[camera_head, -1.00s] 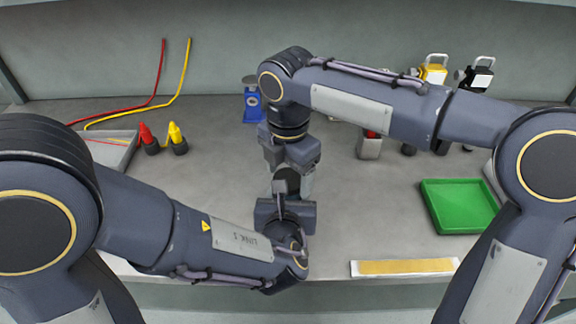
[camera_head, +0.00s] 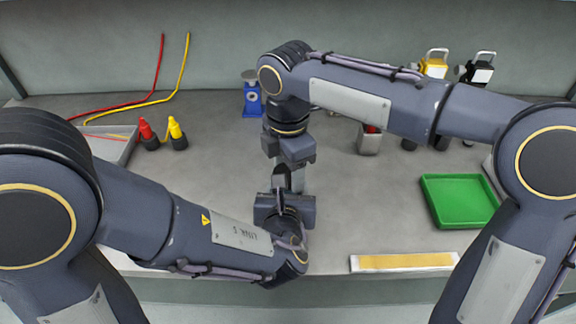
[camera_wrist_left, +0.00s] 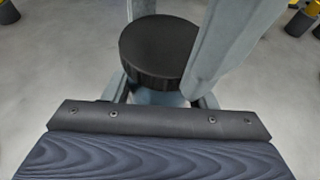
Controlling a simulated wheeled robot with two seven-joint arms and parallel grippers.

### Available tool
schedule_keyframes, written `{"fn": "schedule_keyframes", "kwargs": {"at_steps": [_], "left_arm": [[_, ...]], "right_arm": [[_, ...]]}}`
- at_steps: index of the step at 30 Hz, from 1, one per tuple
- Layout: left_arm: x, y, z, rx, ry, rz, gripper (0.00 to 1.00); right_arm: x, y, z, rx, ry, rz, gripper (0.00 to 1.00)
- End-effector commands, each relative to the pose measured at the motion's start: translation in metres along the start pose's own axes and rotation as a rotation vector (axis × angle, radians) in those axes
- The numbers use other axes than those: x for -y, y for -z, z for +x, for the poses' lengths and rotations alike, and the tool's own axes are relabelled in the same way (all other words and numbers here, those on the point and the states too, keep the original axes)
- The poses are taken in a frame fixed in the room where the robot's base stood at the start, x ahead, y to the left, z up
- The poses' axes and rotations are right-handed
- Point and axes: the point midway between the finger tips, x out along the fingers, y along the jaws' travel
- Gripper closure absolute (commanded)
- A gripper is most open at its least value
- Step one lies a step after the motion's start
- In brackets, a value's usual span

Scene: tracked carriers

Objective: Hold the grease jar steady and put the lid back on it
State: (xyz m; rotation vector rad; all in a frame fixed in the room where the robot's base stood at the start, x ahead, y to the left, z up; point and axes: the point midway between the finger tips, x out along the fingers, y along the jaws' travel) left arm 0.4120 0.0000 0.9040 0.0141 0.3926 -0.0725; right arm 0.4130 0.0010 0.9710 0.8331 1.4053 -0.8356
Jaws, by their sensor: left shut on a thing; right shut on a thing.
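The black ridged lid (camera_wrist_left: 158,48) is in the left wrist view, level over the grease jar (camera_wrist_left: 172,98). A little of the jar's pale blue-grey body shows below it. I cannot tell whether lid and jar touch all round. My right gripper (camera_head: 290,168) points down from above, shut on the lid; its grey fingers stand at the lid's sides in the left wrist view. My left gripper (camera_head: 287,188) comes from the front, shut on the jar below the lid; its fingers (camera_wrist_left: 160,97) flank the jar. In the head view the grippers mostly hide jar and lid.
A green tray (camera_head: 428,191) lies at the right, and a yellow-and-white strip (camera_head: 404,262) at the front edge. Red (camera_head: 146,131) and yellow (camera_head: 176,131) bottles stand at the left. A blue device (camera_head: 252,101) stands behind my right gripper. The bench between grippers and tray is clear.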

Motion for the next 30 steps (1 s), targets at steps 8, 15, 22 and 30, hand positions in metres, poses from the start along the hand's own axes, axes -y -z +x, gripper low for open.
{"fn": "schedule_keyframes", "kwargs": {"at_steps": [8,15,22,30], "left_arm": [[0.001,0.000,-0.001,0.000,0.003,0.001,1.00],[-0.001,0.000,0.000,0.001,-0.002,-0.001,1.00],[-0.002,-0.001,0.001,0.001,-0.005,-0.003,1.00],[-0.002,0.000,0.001,-0.001,-0.005,-0.001,1.00]], "right_arm": [[-0.001,0.000,-0.001,-0.001,-0.003,-0.002,0.23],[0.001,0.001,0.000,-0.001,0.002,-0.004,0.23],[0.001,0.001,-0.001,-0.001,0.005,-0.005,0.23],[0.000,0.001,-0.033,-0.003,0.000,-0.005,0.23]]}}
